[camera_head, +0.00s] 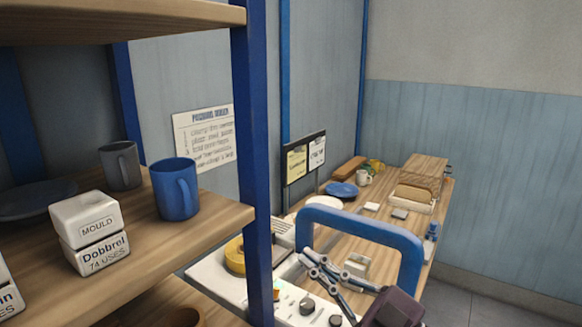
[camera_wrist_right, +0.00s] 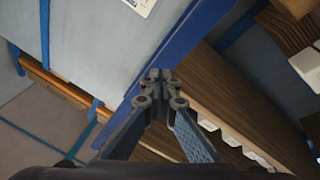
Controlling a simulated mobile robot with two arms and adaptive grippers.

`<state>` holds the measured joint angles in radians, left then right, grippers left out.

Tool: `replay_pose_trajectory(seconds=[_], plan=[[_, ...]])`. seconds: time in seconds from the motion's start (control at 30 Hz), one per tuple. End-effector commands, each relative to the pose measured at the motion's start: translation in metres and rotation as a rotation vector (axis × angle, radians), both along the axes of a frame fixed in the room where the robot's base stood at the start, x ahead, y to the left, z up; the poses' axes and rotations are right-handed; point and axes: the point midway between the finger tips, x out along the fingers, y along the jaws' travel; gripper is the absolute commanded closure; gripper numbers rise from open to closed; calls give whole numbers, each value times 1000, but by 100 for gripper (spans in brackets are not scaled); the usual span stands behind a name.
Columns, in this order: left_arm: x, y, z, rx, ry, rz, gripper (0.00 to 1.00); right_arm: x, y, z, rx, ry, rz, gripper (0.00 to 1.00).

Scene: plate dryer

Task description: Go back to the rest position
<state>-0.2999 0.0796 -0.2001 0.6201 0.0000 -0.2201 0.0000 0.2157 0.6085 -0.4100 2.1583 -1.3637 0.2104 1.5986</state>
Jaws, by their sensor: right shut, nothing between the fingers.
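My right gripper (camera_head: 312,265) is in the lower middle of the head view, in front of the workbench. It also shows in the right wrist view (camera_wrist_right: 160,78), with its fingertips together and nothing between them. A blue tubular frame (camera_head: 375,228) stands right behind and around it in the head view. My left gripper is in neither view.
A wooden shelf (camera_head: 140,245) with a blue post (camera_head: 252,160) stands at the left.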

Motion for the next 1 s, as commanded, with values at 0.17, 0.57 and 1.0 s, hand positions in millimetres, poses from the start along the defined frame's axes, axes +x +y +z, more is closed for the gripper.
replay_pose_trajectory(seconds=[0.17, 0.57, 1.0], plan=[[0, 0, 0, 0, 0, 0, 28, 20, -72, 8, 273, 57, -318, 100], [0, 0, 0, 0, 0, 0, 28, -17, -213, -207, 241, 761, -1021, 100], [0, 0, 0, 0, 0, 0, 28, -211, -178, -376, -256, 1557, -939, 100]])
